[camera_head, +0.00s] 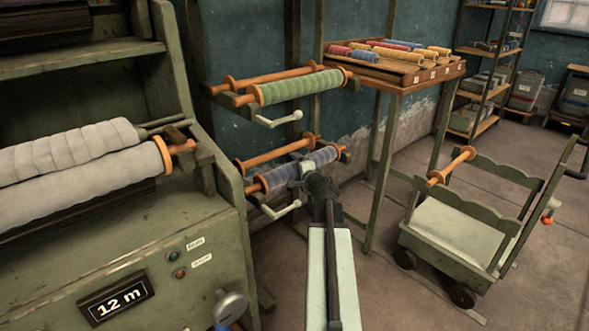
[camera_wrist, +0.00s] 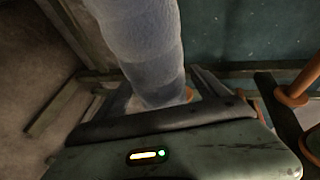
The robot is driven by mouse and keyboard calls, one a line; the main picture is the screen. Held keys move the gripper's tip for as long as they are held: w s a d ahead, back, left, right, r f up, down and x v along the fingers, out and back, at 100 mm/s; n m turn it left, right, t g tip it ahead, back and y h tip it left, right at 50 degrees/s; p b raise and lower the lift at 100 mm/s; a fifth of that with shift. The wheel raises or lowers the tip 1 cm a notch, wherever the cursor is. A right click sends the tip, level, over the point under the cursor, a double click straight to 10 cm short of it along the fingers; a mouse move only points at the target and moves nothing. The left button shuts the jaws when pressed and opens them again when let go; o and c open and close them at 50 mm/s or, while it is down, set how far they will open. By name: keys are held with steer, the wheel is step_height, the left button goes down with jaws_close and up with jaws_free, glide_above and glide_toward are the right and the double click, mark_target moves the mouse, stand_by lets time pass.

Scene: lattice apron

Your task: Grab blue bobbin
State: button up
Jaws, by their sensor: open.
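The blue bobbin (camera_head: 325,157) lies across the lower arms of the rack in the middle, with orange ends. My gripper (camera_head: 303,171) is at the middle of it and hides part of its winding. In the wrist view the bobbin (camera_wrist: 145,45) runs up from between the open fingers of my gripper (camera_wrist: 158,85), and its winding looks grey-blue. The fingers stand on either side of it. I cannot tell whether they touch it. An orange end (camera_wrist: 188,94) shows near the right finger.
A bare orange bobbin (camera_head: 275,153) lies behind the blue one. A green bobbin (camera_head: 300,87) is on the rack arms above. The loom (camera_head: 110,240) stands close at left. A cart (camera_head: 455,235) stands at right, with open floor around it. A tray of spools (camera_head: 390,67) is behind.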

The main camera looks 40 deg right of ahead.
steer(key=shift+s+r, duration=0.1)
steer(key=shift+s, duration=0.05)
jaws_close()
steer(key=shift+r, duration=0.1)
